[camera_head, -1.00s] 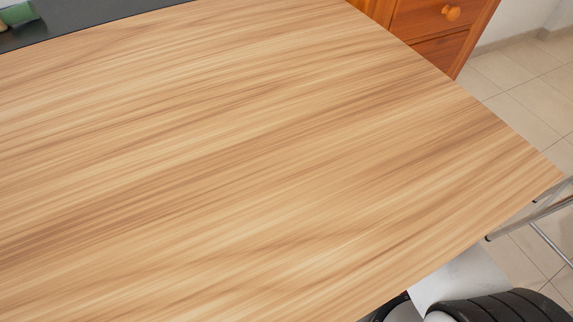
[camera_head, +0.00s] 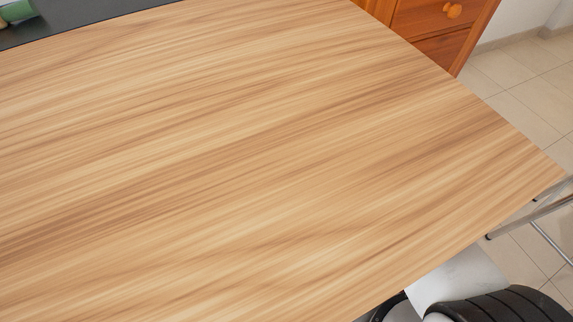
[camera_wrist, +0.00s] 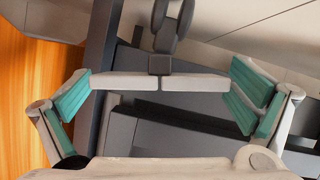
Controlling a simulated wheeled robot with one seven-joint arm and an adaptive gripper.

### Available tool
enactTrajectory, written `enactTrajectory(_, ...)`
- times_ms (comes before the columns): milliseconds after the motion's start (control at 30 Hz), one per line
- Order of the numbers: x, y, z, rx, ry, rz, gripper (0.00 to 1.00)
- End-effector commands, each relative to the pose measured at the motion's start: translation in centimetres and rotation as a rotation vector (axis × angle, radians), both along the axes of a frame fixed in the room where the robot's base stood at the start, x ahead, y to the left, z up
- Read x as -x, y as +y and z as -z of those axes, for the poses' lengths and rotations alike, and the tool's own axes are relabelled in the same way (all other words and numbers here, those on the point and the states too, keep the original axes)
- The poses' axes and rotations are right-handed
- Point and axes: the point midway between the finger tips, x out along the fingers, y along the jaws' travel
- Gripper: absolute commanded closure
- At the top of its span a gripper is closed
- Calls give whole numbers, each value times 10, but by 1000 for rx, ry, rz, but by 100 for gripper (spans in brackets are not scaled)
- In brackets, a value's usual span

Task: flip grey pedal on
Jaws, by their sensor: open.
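I cannot clearly make out a grey pedal in either view. In the wrist view my gripper (camera_wrist: 160,103) shows two teal-padded fingers spread wide apart. A pale grey bar in two halves (camera_wrist: 125,82) spans the space between the fingers, with a dark block at its middle. Behind it are dark grey slabs (camera_wrist: 190,145). I cannot tell whether any of these is the pedal, or whether the fingers touch them. The head view does not show the gripper fingers.
A bare wood-grain tabletop (camera_head: 270,160) fills most of the head view. A green cylinder (camera_head: 17,11) lies on a dark surface at the top left. An orange wooden drawer unit (camera_head: 430,25) stands beyond. Metal legs (camera_head: 535,218) stand on tiled floor at the right.

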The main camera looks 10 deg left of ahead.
Motion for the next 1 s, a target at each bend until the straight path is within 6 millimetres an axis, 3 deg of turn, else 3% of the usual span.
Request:
enactTrajectory(267, 13, -7, -6, 0, 2, 0, 0)
enactTrajectory(700, 70, -38, -31, 1, 3, 0, 0)
enactTrajectory(1000, 96, -52, -43, 1, 1, 0, 0)
